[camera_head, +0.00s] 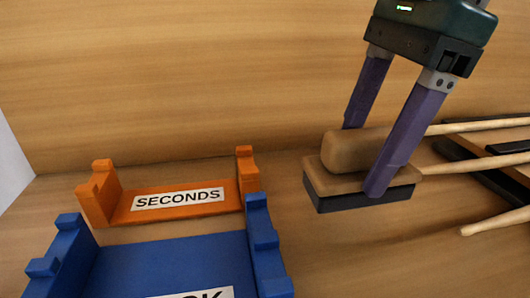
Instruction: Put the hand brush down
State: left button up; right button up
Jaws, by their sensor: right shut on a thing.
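The hand brush (322,187) has a tan wooden block, a rounded wooden grip on top and a dark underside. It is right of the middle in the head view, upright and level. My right gripper (362,165) comes down from the top right, with its two purple fingers on either side of the brush, shut on it. Whether the brush's dark underside touches the wooden surface, I cannot tell. My left gripper is not in view.
An orange holder (180,216) labelled SECONDS stands left, behind a blue holder (170,262) with a partly cut-off label. Several wooden sticks (490,163) lie at the right with dark pieces. Bare wood (370,255) shows in front of the brush. A wooden wall rises behind.

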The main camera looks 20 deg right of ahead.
aim_at(357, 181)
jog(key=b+x, duration=0.1)
jog(key=x, duration=0.1)
jog(key=b+x, duration=0.1)
jog(key=x, duration=0.1)
jog(key=shift+s+d+b, duration=0.15)
jog(key=shift+s+b, duration=0.1)
jog(key=shift+b, duration=0.1)
jog(key=shift+f, duration=0.35)
jog(key=shift+w+d+r, duration=0.1)
jog(key=shift+d+r, duration=0.05)
jog(key=o, duration=1.5)
jog(key=shift+c, duration=0.2)
